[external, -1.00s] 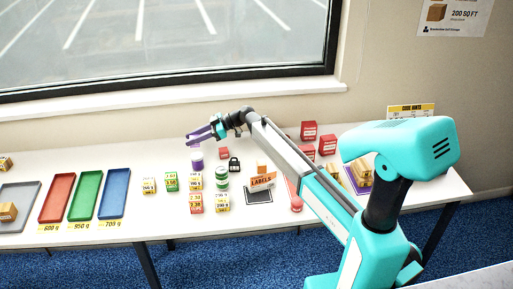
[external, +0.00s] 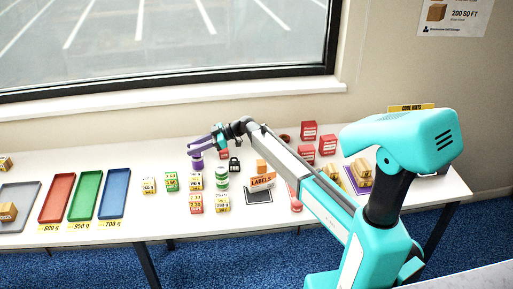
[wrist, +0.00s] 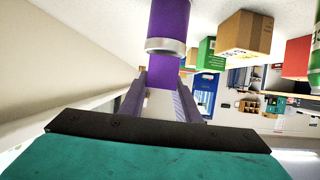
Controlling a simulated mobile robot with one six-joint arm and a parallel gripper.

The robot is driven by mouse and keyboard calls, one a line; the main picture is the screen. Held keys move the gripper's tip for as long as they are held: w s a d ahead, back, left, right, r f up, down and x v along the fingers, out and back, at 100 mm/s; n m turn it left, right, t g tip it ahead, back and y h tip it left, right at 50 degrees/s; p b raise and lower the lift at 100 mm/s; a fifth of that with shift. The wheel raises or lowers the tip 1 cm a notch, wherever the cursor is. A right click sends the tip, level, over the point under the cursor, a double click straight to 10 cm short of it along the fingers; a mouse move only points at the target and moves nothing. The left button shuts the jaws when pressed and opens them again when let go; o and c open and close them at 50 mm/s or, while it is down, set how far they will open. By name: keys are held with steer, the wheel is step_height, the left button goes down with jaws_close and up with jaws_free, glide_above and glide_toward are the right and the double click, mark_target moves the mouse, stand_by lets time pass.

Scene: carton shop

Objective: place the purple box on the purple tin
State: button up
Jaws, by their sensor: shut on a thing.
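My gripper (external: 203,146) is at the back of the table, just above the purple tin (external: 197,163). In the wrist view, which looks upside down, my gripper (wrist: 160,108) is shut on the purple box (wrist: 159,101) between its purple fingers. The purple tin (wrist: 170,20) hangs in from the top edge there, its pale rim close to the box. I cannot tell whether the box touches the tin. In the external view the box cannot be told apart from the purple fingers.
A green-and-white tin (external: 222,177) and small boxes, one green (external: 171,181), stand close by in front. A black padlock-shaped item (external: 234,165) and a LABELS box (external: 262,181) are to the right. Red, green and blue trays (external: 114,193) lie left. The window wall is behind.

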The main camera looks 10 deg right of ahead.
steer(key=shift+f+b, duration=0.2)
steer(key=shift+b, duration=0.1)
steer(key=o, duration=1.1)
steer(key=shift+c, duration=0.2)
steer(key=shift+r+p, duration=0.25)
steer(key=shift+p, duration=0.1)
steer(key=b+v, duration=0.3)
steer(key=v, duration=0.9)
steer(key=shift+f, duration=0.1)
